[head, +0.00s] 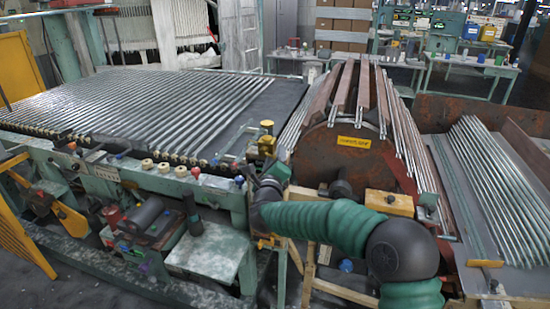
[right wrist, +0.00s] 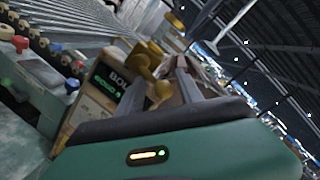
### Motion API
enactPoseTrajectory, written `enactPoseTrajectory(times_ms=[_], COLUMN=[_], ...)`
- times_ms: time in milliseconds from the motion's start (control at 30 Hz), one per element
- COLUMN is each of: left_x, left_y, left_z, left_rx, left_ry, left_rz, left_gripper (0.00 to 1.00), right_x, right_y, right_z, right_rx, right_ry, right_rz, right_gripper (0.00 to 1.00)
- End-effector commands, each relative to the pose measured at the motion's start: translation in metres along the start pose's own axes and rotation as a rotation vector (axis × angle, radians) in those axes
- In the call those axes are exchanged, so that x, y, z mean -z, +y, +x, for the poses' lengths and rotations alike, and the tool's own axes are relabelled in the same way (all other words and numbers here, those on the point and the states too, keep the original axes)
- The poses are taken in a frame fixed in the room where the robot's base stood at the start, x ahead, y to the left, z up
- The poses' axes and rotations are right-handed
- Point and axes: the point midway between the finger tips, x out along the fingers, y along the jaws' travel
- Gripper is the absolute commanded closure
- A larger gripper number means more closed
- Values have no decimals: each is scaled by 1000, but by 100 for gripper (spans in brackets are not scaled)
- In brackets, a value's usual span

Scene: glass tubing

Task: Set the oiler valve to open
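The oiler valve (head: 267,141) appears as a small yellow-brass fitting at the right end of the green machine's rail in the head view. In the right wrist view, its yellow body and rounded handle parts (right wrist: 150,58) show just beyond my fingers. My right gripper (head: 250,176) is just in front of and below the valve in the head view. In the right wrist view, my right gripper (right wrist: 160,88) has its two grey fingers apart, with a yellow part showing between them. I cannot tell whether they touch it. The valve's setting is unclear. My left gripper is out of view.
A box with a dark label and green lettering (right wrist: 110,82) stands close beside the fingers. Rows of glass tubes (head: 150,105) lie on the left bed. A large rusty drum (head: 335,155) stands right of the valve. Coloured knobs (head: 180,171) line the front rail.

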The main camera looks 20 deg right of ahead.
Motion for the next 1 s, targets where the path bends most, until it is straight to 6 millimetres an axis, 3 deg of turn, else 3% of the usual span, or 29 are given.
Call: enactPoseTrajectory(times_ms=[67, 300, 1000], left_x=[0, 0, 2], left_y=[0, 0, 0], left_z=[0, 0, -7], left_rx=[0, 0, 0], left_ry=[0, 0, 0], left_rz=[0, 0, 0], left_gripper=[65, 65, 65], right_x=[0, 1, -2], right_y=[0, 0, -6], right_z=[0, 0, 1], right_rx=[0, 1, -4], right_ry=[1, 2, 9], right_rz=[0, 0, -54], right_gripper=[68, 100, 100])
